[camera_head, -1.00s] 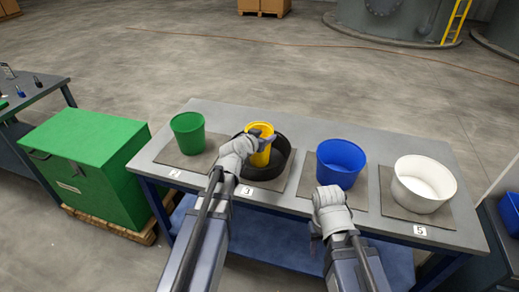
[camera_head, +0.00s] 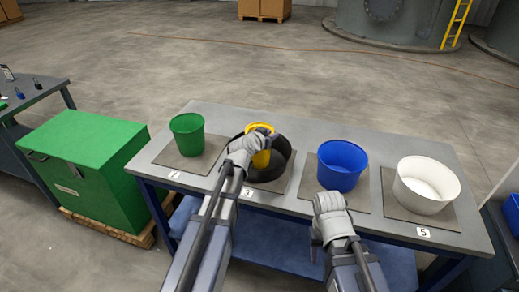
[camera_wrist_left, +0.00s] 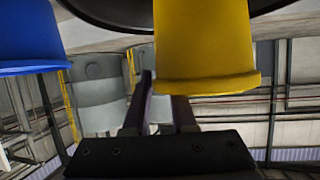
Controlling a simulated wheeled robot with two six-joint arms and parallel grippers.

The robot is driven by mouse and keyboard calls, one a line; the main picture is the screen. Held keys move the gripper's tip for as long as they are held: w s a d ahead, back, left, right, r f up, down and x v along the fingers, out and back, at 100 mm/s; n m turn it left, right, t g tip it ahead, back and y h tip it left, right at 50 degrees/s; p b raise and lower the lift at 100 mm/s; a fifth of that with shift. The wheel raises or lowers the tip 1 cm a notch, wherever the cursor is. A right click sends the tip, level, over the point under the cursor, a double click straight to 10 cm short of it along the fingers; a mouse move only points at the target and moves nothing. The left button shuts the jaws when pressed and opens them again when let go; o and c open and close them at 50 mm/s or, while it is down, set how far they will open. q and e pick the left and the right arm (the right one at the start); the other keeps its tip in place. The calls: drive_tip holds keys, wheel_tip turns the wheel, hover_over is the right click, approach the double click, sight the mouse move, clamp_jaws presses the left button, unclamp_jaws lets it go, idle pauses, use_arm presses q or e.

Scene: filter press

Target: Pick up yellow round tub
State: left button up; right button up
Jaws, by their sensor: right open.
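The yellow round tub (camera_head: 261,158) stands inside a black round tub (camera_head: 283,165) on the table. In the left wrist view the yellow tub (camera_wrist_left: 205,45) shows large and inverted, with its rim close to the fingers. My left gripper (camera_head: 265,133) is at the yellow tub's rim. In the left wrist view its two fingers (camera_wrist_left: 165,105) stand apart with background between them; one fingertip is hidden behind the yellow wall. I cannot tell whether they touch it. My right gripper (camera_head: 322,240) is open and empty at the table's front edge, below the blue tub.
On the table (camera_head: 300,125) stand a green tub (camera_head: 188,137) at left, a blue tub (camera_head: 341,168) and a white tub (camera_head: 424,188) at right, each on a mat. A green chest (camera_head: 85,160) stands left of the table.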

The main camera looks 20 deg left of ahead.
use_arm(q)
clamp_jaws()
idle(0.9)
